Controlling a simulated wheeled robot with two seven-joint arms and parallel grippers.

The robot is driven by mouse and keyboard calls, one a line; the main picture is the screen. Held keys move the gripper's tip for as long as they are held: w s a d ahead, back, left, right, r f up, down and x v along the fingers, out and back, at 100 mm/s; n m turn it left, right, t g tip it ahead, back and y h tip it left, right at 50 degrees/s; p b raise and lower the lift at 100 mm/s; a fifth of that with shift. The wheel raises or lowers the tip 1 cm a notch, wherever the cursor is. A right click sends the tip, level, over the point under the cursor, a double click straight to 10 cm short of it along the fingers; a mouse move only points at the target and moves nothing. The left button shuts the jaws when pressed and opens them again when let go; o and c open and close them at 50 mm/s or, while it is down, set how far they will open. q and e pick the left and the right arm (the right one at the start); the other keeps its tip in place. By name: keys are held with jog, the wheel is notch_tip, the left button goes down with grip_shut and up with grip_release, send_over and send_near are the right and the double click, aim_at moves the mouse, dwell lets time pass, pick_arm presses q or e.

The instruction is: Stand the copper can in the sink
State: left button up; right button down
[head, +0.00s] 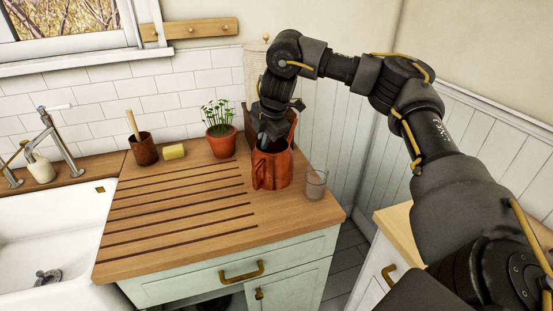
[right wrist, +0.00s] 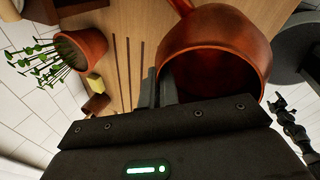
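The copper can (head: 272,172) stands upright on the wooden draining board, towards its right end. In the right wrist view its open mouth and reddish side (right wrist: 228,35) fill the upper middle. My right gripper (head: 264,142) reaches down to the can's rim from above. In the right wrist view its two fingers (right wrist: 160,90) are close together, with the can's wall between them, one inside the mouth and one outside. The fingertips are partly hidden. The white sink (head: 45,235) is at the left and empty apart from its drain. My left gripper is not in view.
A potted plant (head: 221,140) stands behind and left of the can, and a clear glass (head: 315,184) stands close on its right. A brown pot with a brush (head: 143,149) and a yellow sponge (head: 174,152) are further left. A tap (head: 58,140) rises behind the sink. The grooved board is otherwise clear.

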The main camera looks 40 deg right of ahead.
aim_at(272, 146)
jog(key=d+f, duration=0.1)
jog(key=w+d+f, duration=0.1)
jog(key=f, duration=0.1)
jog(key=d+f, duration=0.1)
jog(key=shift+w+d+f+b, duration=0.25)
jog(key=shift+d+b, duration=0.15)
jog(key=shift+w+d+f, duration=0.2)
jog(key=shift+d+f, duration=0.25)
jog(key=shift+f, duration=0.05)
jog(key=f, duration=0.1)
jog(key=f+p, duration=0.1)
jog(key=f, duration=0.1)
jog(key=shift+w+d+f+p, duration=0.1)
jog(key=shift+d+f+p, duration=0.2)
jog(key=shift+f+p, duration=0.1)
jog(key=c, duration=1.6)
grip_release()
jog(key=shift+f, duration=0.15)
jog(key=shift+c, duration=0.2)
